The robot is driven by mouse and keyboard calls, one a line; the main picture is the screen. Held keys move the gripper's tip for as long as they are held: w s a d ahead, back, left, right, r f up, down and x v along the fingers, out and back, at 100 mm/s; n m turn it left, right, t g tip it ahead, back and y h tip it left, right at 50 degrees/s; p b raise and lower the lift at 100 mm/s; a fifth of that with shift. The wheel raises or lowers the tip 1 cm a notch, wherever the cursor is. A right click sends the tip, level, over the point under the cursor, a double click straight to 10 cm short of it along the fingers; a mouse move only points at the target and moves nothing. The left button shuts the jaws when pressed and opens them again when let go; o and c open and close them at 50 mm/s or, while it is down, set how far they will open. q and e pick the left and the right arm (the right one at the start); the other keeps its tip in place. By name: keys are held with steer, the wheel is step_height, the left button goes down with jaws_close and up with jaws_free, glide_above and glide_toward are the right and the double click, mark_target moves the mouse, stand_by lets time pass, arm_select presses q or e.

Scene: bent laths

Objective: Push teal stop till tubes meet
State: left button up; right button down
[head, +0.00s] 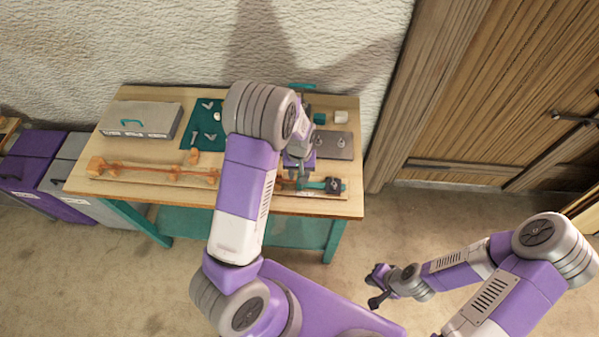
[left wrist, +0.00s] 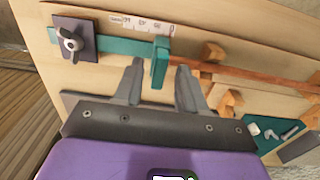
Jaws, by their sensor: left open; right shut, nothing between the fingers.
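The teal stop (left wrist: 160,64) stands upright across a flat teal bar (left wrist: 118,47) in the left wrist view. My left gripper (left wrist: 160,76) is open, its fingertips on either side of the stop's near end; I see gaps beside it. An orange-brown tube or lath (left wrist: 262,76) runs from near the stop to the right, past wooden blocks (left wrist: 230,101). In the head view it (head: 150,172) lies along the front of the table. Where the tubes face each other cannot be made out. My left arm hides part of the fixture. My right gripper (head: 378,287) is shut and empty, away from the table.
A dark plate with a wing knob (left wrist: 73,39) sits at the teal bar's end. Behind on the table (head: 80,183) are a grey box (head: 141,118), a teal mat (head: 190,140) with small parts and a grey tray (head: 333,146). Floor right of the table is clear.

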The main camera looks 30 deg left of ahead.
arm_select(q)
step_height(320, 180, up, 8)
steer(key=shift+f, duration=0.2)
arm_select(e)
steer(key=shift+r, duration=0.25)
stand_by(0.4)
